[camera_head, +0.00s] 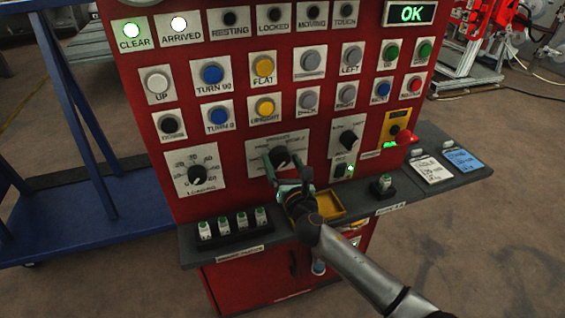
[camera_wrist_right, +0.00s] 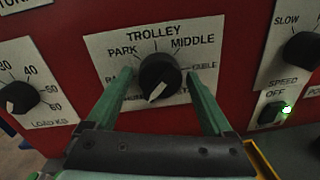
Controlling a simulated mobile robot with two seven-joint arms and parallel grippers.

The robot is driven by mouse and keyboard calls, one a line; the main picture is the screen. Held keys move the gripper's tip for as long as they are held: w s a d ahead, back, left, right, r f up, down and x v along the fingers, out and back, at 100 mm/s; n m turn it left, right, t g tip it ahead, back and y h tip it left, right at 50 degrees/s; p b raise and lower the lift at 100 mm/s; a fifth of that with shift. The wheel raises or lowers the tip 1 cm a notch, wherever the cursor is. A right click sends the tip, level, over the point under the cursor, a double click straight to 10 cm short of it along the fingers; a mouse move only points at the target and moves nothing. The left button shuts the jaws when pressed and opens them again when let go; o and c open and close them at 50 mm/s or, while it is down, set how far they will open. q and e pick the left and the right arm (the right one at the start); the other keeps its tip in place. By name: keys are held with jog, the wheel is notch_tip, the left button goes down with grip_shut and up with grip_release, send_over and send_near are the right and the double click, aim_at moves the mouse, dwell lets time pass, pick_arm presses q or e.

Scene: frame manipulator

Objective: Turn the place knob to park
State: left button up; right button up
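The place knob (camera_wrist_right: 159,77) is a round black knob on a white plate (camera_wrist_right: 115,45) on the red panel. Its plate reads PARK at upper left, TROLLEY at the top and MIDDLE at upper right; the lower labels are partly hidden. The knob's white mark points down and left, away from PARK. It also shows in the head view (camera_head: 280,156). My right gripper (camera_wrist_right: 159,74) is open, with one green finger on each side of the knob and a gap visible on both sides. It also shows in the head view (camera_head: 282,166). My left gripper is out of view.
A load knob (camera_wrist_right: 20,97) sits to the left and a speed knob (camera_wrist_right: 301,50) to the right. Rows of buttons lie above. A dark ledge (camera_head: 270,236) with green-topped pieces and a yellow tray (camera_head: 330,206) juts out below. The CLEAR and ARRIVED lamps are lit; the screen (camera_head: 410,13) reads OK.

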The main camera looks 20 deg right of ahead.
jog(key=c, duration=1.1)
jog(key=shift+m, duration=0.4)
jog(key=m, duration=0.3)
jog(key=shift+m, duration=0.3)
jog(key=m, duration=0.8)
jog(key=shift+d+m+g+y, duration=0.1)
jog(key=shift+m+g+y, duration=0.2)
jog(key=shift+m+y, duration=0.1)
jog(key=shift+m+p, duration=0.4)
jog(key=shift+m, duration=1.6)
